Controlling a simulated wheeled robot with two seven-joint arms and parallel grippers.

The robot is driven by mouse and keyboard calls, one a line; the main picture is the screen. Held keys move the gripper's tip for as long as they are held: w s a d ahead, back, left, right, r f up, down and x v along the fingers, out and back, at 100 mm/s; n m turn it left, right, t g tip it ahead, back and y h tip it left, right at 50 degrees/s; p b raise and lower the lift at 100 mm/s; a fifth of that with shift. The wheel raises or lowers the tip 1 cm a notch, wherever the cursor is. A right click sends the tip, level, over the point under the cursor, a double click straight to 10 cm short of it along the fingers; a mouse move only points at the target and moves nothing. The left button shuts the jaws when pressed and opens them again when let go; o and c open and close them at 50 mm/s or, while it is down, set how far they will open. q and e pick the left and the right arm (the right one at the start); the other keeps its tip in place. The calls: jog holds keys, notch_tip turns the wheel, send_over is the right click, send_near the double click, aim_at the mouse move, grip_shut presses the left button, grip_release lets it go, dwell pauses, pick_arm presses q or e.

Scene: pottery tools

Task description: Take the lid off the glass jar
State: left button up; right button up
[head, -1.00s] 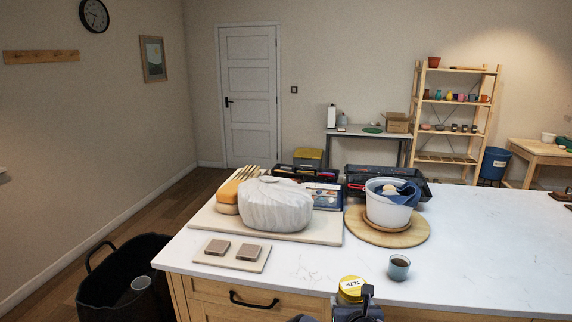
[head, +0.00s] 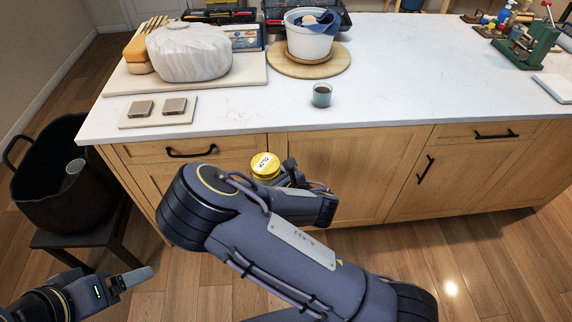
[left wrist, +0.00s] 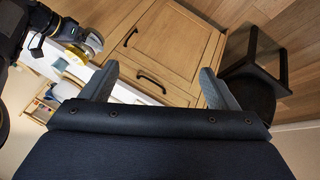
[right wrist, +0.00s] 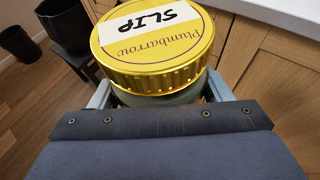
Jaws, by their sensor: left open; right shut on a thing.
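The glass jar's yellow lid (head: 265,165), labelled "SLIP", is on the jar in front of the counter. In the right wrist view the lid (right wrist: 155,42) fills the top centre and hides most of the jar body (right wrist: 160,97). My right gripper (right wrist: 157,93) is shut on the jar below the lid. My left gripper (head: 135,277) is low at the left, well apart from the jar. In the left wrist view its two fingers (left wrist: 158,86) are spread with nothing between them, and the yellow-lidded jar shows at upper left.
The white counter (head: 420,75) stands behind the jar, with wooden drawers and black handles below. On it are a cup (head: 321,95), a wrapped clay block (head: 190,52) and a white pot (head: 309,42). A black tub (head: 45,175) stands on a stool at left.

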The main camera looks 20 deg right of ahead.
jog(key=a, duration=0.1)
jog(key=a+n+y, duration=0.1)
jog(key=a, duration=0.1)
jog(key=a+f+n+g+y, duration=0.1)
jog(key=shift+w+a, duration=0.25)
jog(key=shift+w, duration=0.1)
pick_arm(q)
jog(key=shift+o, duration=0.2)
pick_arm(e)
jog(key=shift+a+f+n+g+y, duration=0.15)
jog(key=shift+a+n+g+y, duration=0.15)
jog(key=shift+c, duration=1.3)
pick_arm(q)
jog(key=w+d+r+m+g+y, duration=0.1)
jog(key=w+d+r+m+g, duration=0.15)
jog(key=w+m, duration=0.75)
jog(key=w+d+r+m+g, duration=0.1)
jog(key=w+d+r+m, duration=0.3)
jog(key=w+m, duration=0.5)
jog(key=m+g+y, duration=0.2)
jog(key=m+y, duration=0.1)
jog(key=m, duration=1.8)
send_near(266, 177)
jog(key=w+a, duration=0.4)
notch_tip(266, 177, down, 9)
jog(key=shift+w+r, duration=0.2)
pick_arm(e)
jog(key=shift+a, duration=0.2)
pick_arm(q)
jog(key=shift+a, duration=0.1)
